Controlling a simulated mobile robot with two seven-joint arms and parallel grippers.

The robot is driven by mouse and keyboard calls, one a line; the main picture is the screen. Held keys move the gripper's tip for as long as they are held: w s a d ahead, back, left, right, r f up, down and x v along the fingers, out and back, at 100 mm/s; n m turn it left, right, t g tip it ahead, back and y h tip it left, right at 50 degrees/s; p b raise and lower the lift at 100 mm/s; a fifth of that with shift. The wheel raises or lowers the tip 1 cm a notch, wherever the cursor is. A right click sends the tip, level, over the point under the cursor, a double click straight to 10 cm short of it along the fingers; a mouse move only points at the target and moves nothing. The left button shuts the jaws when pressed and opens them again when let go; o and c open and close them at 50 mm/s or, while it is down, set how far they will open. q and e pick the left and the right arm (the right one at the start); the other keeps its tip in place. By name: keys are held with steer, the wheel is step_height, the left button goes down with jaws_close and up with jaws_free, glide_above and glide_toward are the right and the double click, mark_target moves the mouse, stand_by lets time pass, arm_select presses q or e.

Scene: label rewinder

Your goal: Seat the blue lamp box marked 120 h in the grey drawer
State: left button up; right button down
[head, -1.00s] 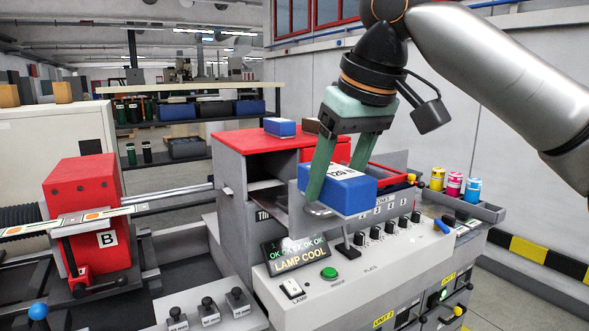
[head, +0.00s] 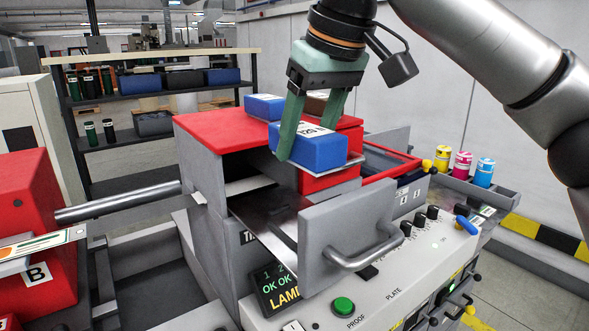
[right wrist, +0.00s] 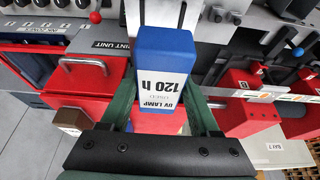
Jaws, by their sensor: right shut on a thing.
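The blue lamp box (head: 308,150) with a white "120 h" label is between the fingers of my right gripper (head: 306,132), which is shut on it. In the right wrist view the box (right wrist: 162,62) reads "UV LAMP 120 h", upside down, between the green fingers. The grey drawer (head: 268,218) is pulled out, with its front panel and bar handle facing the viewer; its visible floor is bare. The box is held above and behind the drawer front, beside the red housing; its exact height above the drawer cannot be told. My left gripper is out of view.
Another blue box (head: 264,106) and a brown box (head: 314,102) are on the red top (head: 215,128). A red-rimmed tray (head: 390,165) lies to the right, near coloured bottles (head: 463,165). A red block marked B (head: 30,220) stands left.

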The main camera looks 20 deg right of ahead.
mark_target(302, 157)
steer(key=x, duration=0.3)
steer(key=shift+w+d+f, duration=0.2)
steer(key=shift+w+f, duration=0.1)
steer(key=f+b, duration=0.1)
steer(key=s+f+b, duration=0.1)
steer(key=f+b, duration=0.1)
steer(key=b, duration=0.1)
steer(key=shift+s+f, duration=0.1)
steer(key=shift+s, duration=0.15)
steer(key=shift+w+f, duration=0.35)
steer(key=shift+s+f+b, duration=0.2)
steer(key=shift+b, duration=0.4)
steer(key=shift+w+f+b, duration=0.1)
steer(key=shift+f+b, duration=0.45)
steer(key=shift+b, duration=0.1)
arm_select(q)
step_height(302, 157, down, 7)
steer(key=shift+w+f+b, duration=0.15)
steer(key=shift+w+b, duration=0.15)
steer(key=shift+b, duration=0.1)
arm_select(e)
steer(key=shift+f, duration=0.95)
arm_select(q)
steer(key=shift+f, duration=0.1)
arm_select(e)
steer(key=shift+f, duration=0.25)
